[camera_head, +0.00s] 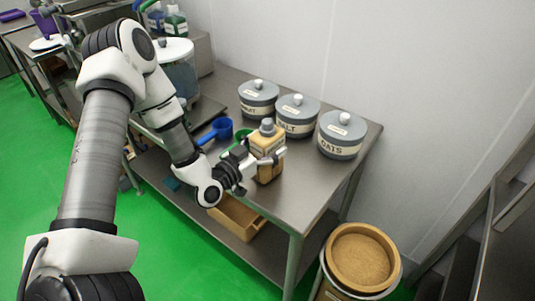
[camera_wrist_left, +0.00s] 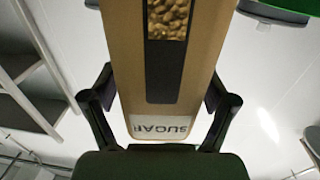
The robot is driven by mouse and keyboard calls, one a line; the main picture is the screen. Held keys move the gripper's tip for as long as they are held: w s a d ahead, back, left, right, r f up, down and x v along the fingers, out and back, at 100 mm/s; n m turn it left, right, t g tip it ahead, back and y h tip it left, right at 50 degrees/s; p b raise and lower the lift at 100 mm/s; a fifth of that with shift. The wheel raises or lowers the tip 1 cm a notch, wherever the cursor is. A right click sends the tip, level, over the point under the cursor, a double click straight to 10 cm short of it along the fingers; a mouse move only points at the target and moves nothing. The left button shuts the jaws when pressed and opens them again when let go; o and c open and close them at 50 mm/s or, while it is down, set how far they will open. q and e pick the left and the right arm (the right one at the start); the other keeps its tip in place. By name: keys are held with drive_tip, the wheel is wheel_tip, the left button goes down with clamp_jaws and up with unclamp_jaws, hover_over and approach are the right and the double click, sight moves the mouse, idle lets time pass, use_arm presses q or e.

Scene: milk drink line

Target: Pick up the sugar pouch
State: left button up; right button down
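The sugar pouch (camera_head: 268,173) is tan with a grey cap and stands upright at the table, in front of the lidded jars. My left gripper (camera_head: 265,158) reaches it from the left, with its fingers around the pouch body. In the left wrist view the pouch (camera_wrist_left: 125,60) fills the middle, with a dark window and an upside-down SUGAR label. The fingers of my left gripper (camera_wrist_left: 160,88) lie against both its sides and look shut on it. Whether the pouch base touches the tabletop is unclear. My right gripper is not in view.
Grey lidded jars (camera_head: 297,118) stand behind the pouch, including one marked OATS (camera_head: 341,137). A blue scoop (camera_head: 221,129) and a green item (camera_head: 243,135) lie to the left. The steel table (camera_head: 303,185) is clear at front right. A round tan-filled bin (camera_head: 362,257) stands beyond it.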

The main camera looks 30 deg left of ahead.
use_arm(q)
clamp_jaws()
drive_tip(key=shift+r, duration=0.1)
